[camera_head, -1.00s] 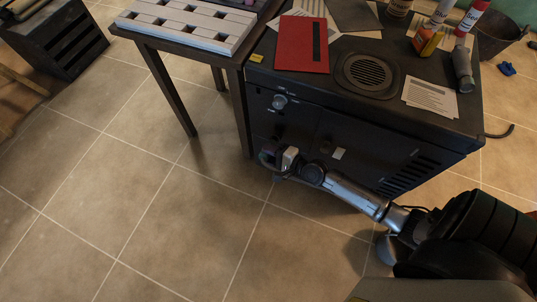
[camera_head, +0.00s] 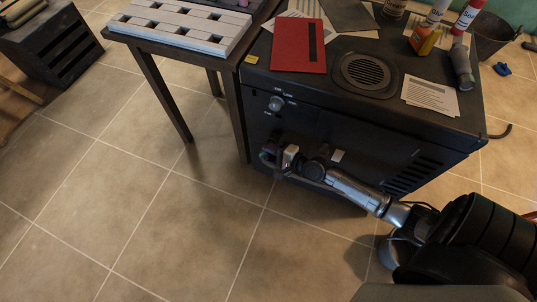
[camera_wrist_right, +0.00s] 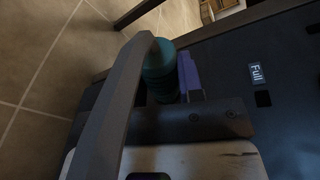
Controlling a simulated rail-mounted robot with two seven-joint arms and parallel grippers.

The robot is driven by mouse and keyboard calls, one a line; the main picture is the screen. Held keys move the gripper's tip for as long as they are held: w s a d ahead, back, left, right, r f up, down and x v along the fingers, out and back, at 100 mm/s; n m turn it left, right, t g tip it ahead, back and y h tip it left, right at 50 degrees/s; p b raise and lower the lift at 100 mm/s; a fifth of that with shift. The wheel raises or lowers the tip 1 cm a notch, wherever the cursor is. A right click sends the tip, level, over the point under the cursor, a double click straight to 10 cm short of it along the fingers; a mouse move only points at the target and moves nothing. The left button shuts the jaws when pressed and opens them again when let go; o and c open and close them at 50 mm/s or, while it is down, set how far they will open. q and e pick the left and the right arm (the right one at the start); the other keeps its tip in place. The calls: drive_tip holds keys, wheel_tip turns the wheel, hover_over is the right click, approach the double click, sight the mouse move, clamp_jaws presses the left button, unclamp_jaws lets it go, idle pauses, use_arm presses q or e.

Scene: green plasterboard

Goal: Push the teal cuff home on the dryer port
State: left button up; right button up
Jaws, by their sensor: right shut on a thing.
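The dryer (camera_head: 330,128) is the black cabinet with a round grille on top and a knob on its front. My right gripper (camera_head: 270,154) is low at the left end of that front. In the right wrist view, the teal cuff (camera_wrist_right: 160,68) is a ribbed dark teal piece between my right gripper's fingers (camera_wrist_right: 163,84), which are shut on it. A purple piece (camera_wrist_right: 190,76) stands beside the cuff on the dryer side. The port itself is not clearly visible, and I cannot tell how far the cuff sits on it. My left gripper is not in view.
A dark table (camera_head: 233,95) with a pale slotted block (camera_head: 185,25) stands left of the dryer. A red folder (camera_head: 299,46), papers and bottles lie on the dryer top. A bucket (camera_head: 492,35) stands at the back right. The tiled floor in front is clear.

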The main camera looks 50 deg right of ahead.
drive_tip(key=shift+w+d+f+b, duration=0.2)
drive_tip(key=shift+d+f+b, duration=0.15)
drive_tip(key=shift+d+b, duration=0.2)
drive_tip(key=shift+w+d+f, duration=0.1)
drive_tip(key=shift+d, duration=0.2)
drive_tip(key=o, duration=0.7)
drive_tip(key=shift+c, duration=0.2)
drive_tip(key=o, duration=0.5)
drive_tip(key=shift+c, duration=0.2)
